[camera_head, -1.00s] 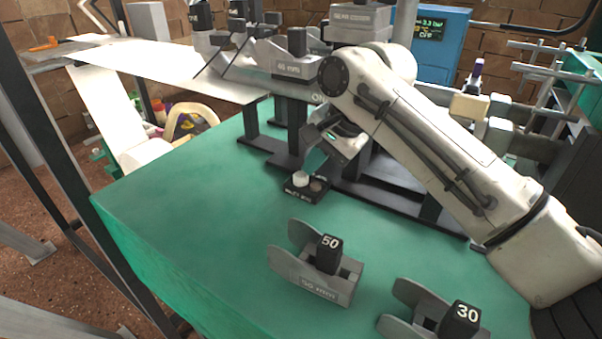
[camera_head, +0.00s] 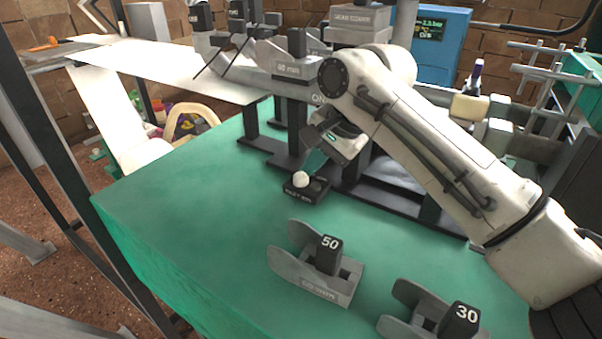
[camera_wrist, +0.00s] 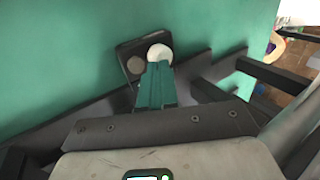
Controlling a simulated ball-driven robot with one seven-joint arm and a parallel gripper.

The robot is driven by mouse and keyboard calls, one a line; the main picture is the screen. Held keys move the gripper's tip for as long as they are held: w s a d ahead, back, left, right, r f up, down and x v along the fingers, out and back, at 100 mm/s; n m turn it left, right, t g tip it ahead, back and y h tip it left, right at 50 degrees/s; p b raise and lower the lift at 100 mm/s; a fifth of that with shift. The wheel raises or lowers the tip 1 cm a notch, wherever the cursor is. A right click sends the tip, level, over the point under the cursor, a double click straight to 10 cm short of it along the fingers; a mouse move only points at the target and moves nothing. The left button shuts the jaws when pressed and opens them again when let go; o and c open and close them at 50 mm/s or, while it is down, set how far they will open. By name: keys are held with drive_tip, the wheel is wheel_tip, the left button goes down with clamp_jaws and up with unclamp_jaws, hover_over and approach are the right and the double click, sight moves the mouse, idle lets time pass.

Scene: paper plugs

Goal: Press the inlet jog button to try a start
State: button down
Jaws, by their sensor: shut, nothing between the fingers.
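A small black button box (camera_head: 305,192) lies on the green table top, just in front of the machine's dark feet. Its front label is too small to read surely. It carries a round white button (camera_head: 300,179) and a darker brownish one beside it. In the wrist view the white button (camera_wrist: 160,51) and the grey-brown button (camera_wrist: 136,65) both show on the box. My gripper (camera_wrist: 155,66) is shut and empty, its teal fingers pointing at the white button and covering its near edge. In the head view my gripper (camera_head: 309,168) is right by that button; contact cannot be told.
Grey blocks marked 50 (camera_head: 328,255) and 30 (camera_head: 460,318) stand on the table nearer the front. The machine (camera_head: 290,85) with dark legs stands behind the box. A blue display unit (camera_head: 440,45) is at the back right. The left of the green table (camera_head: 190,210) is clear.

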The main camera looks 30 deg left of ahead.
drive_tip(key=shift+r+p, duration=0.1)
drive_tip(key=shift+p, duration=0.6)
drive_tip(key=shift+f, duration=0.25)
drive_tip(key=shift+f, duration=0.35)
drive_tip(key=shift+f, duration=0.4)
drive_tip(key=shift+f+p, duration=0.1)
drive_tip(key=shift+p, duration=0.95)
idle(0.8)
drive_tip(key=shift+r+p, duration=1.05)
drive_tip(key=shift+p, duration=0.4)
